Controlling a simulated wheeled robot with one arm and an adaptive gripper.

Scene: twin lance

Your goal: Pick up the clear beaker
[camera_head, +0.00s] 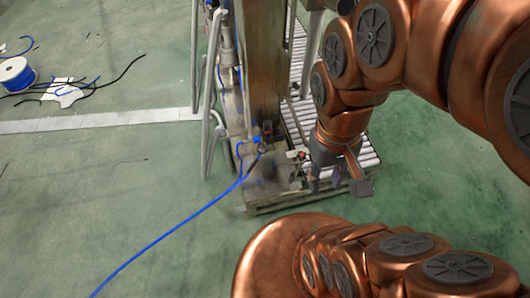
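I cannot make out a clear beaker anywhere in the head view. My gripper (337,186) hangs at the end of the copper arm, over the near end of the roller conveyor. Its grey fingers are spread apart and point downward. I see nothing held between them. The gripper and arm hide part of the conveyor behind them.
The roller conveyor (296,118) runs away beside a metal post (264,65) and pale rails (213,95). Small fittings crowd its near end. A blue cable (165,237) crosses the green floor. A cable spool (16,74) lies far left. Open floor lies left.

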